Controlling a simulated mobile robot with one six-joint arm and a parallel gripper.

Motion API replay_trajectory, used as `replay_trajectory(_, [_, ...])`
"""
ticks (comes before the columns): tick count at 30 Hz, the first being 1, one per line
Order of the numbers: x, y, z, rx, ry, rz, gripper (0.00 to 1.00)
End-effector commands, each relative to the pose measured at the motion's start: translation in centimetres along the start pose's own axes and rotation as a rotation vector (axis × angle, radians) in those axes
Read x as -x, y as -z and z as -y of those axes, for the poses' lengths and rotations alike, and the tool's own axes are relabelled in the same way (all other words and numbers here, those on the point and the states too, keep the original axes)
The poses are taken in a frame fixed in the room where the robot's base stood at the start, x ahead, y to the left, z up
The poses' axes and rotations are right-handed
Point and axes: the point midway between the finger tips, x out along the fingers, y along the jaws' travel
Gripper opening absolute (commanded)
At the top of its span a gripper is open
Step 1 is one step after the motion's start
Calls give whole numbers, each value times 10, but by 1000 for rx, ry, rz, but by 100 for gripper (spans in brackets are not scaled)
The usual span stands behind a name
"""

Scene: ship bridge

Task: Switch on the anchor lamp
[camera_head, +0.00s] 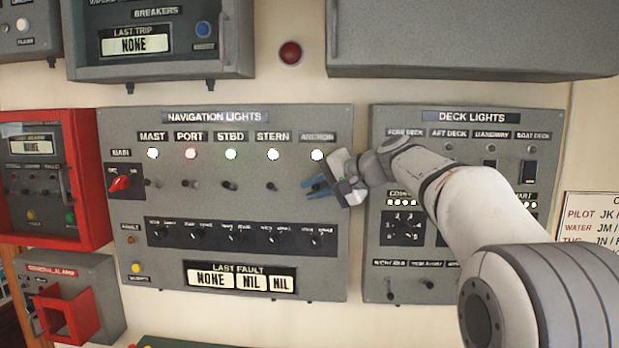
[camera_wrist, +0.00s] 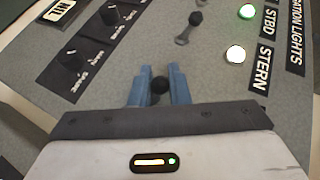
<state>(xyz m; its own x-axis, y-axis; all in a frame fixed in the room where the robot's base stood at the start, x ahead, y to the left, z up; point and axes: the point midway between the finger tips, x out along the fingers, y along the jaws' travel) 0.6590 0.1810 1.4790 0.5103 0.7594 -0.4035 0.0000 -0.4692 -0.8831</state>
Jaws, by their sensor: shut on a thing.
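The grey navigation lights panel (camera_head: 130,205) is on the wall, with the label ANCHOR (camera_head: 317,137) at its right end. The anchor lamp (camera_head: 317,155) below that label glows white. My gripper (camera_head: 318,187) is at the anchor switch under this lamp and hides most of it in the head view. In the wrist view, the blue fingers of my gripper (camera_wrist: 159,88) are shut on the black knob of the anchor switch (camera_wrist: 159,86). The lever's tilt is hidden. The anchor lamp is not in the wrist view.
The stern switch (camera_head: 272,186) is just left of my gripper; it also shows in the wrist view (camera_wrist: 194,20). The mast, port, starboard and stern lamps (camera_head: 273,154) are lit. A row of rotary knobs (camera_head: 238,237) lies below. The deck lights panel (camera_head: 377,150) is to the right, partly behind my arm.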

Motion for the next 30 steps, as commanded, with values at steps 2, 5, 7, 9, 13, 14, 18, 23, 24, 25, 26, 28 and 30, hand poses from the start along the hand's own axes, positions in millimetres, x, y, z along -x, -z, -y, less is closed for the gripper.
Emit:
replay_trajectory(2, [3, 3, 4, -7, -3, -2, 0])
replay_trajectory(5, [3, 3, 3, -14, -6, 2, 0])
replay_trajectory(7, [3, 3, 3, -16, -7, 2, 0])
replay_trajectory(9, [3, 3, 2, -17, -7, 3, 0])
replay_trajectory(13, [3, 3, 2, -16, -7, 2, 0])
replay_trajectory(14, [3, 3, 2, -16, -7, 2, 0])
replay_trajectory(18, [3, 3, 3, -16, -7, 2, 22])
replay_trajectory(23, [2, 2, 2, -16, -8, 5, 23])
replay_trajectory(24, [2, 2, 2, -16, -8, 6, 23])
replay_trajectory(25, [2, 2, 2, -16, -8, 6, 23])
replay_trajectory(26, [2, 2, 2, -16, -8, 6, 23])
replay_trajectory(28, [6, 2, 1, -17, -8, 5, 23])
replay_trajectory(30, [15, 3, 0, -17, -8, 3, 23])
